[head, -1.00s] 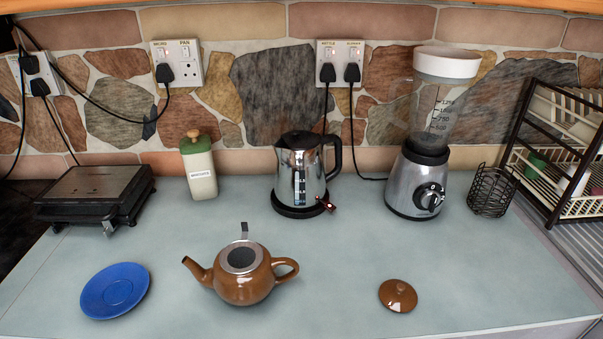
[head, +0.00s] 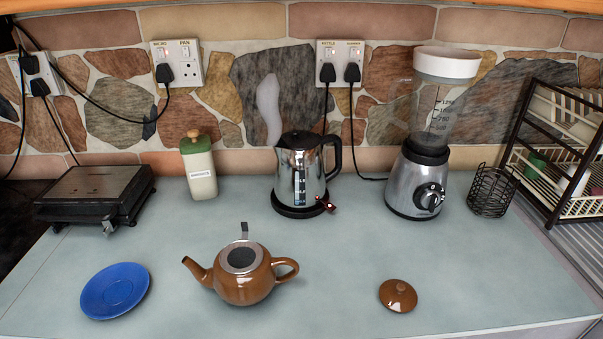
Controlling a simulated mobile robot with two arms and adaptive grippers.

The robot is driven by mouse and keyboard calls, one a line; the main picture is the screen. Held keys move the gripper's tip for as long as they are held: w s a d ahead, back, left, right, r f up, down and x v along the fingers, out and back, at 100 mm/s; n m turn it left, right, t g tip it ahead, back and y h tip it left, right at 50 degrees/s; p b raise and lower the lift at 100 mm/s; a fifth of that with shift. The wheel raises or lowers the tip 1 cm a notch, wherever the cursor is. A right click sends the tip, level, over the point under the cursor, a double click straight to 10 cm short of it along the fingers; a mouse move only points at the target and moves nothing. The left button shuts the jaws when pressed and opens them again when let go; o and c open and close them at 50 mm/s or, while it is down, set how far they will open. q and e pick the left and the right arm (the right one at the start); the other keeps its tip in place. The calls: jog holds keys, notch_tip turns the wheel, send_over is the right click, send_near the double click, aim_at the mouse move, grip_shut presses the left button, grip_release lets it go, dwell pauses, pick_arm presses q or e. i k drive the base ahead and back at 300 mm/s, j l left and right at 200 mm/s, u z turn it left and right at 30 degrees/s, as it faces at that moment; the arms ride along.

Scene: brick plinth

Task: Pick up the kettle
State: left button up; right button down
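The kettle (head: 301,172) is a shiny silver jug with a black lid and a black handle on its right side. It stands upright on its black base (head: 297,211) near the back wall, with a small red lever at the base's right. A pale wisp of steam (head: 269,108) rises above its spout on the left. Neither of my grippers is in view.
A brown teapot (head: 241,285) with a strainer in its open top stands in front of the kettle. Its lid (head: 398,295) lies to the right, a blue saucer (head: 115,291) to the left. A blender (head: 421,160) and a biscuit jar (head: 199,170) flank the kettle.

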aim_at(300, 178)
jog(key=l+u, duration=0.45)
jog(key=k+l+u, duration=0.1)
jog(key=l+u, duration=0.3)
jog(key=l, duration=0.1)
